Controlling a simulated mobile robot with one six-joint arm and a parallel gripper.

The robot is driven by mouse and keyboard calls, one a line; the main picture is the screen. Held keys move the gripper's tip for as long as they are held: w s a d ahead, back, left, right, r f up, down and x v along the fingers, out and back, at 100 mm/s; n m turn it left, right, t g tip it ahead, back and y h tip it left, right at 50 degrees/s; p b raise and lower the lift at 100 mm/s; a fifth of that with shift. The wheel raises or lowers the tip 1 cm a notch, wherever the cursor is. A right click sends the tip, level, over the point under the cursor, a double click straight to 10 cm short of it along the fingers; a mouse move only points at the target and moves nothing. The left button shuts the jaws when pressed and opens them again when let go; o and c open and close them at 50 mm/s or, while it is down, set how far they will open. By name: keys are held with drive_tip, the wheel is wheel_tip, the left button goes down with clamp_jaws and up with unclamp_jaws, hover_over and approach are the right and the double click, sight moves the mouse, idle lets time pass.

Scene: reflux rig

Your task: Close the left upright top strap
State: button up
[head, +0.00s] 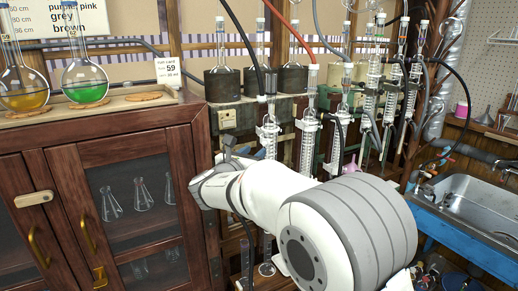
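The reflux rig's wooden frame has a left upright (175,38) behind the bench, between the round flasks and the dark heating blocks. I cannot make out a strap on it, nor whether one is open or closed. My gripper (228,150) shows only in part, as small grey pieces at the far end of my white arm. It is in front of the rig, just right of the wooden cabinet and below the heating blocks. Its fingers are too small and too hidden by my wrist to read. My arm hides the lower middle of the rig.
The wooden cabinet (120,135) has a tray (128,103) with a yellow flask (23,88) and a green flask (85,82). Glass condensers (306,140) and hoses crowd close behind my arm. A sink (470,200) is at the right.

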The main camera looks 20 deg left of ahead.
sight(264, 144)
drive_tip(key=w, duration=0.5)
drive_tip(key=shift+w+d+p, duration=0.3)
drive_tip(key=shift+p, duration=0.05)
drive_tip(key=shift+c, duration=0.4)
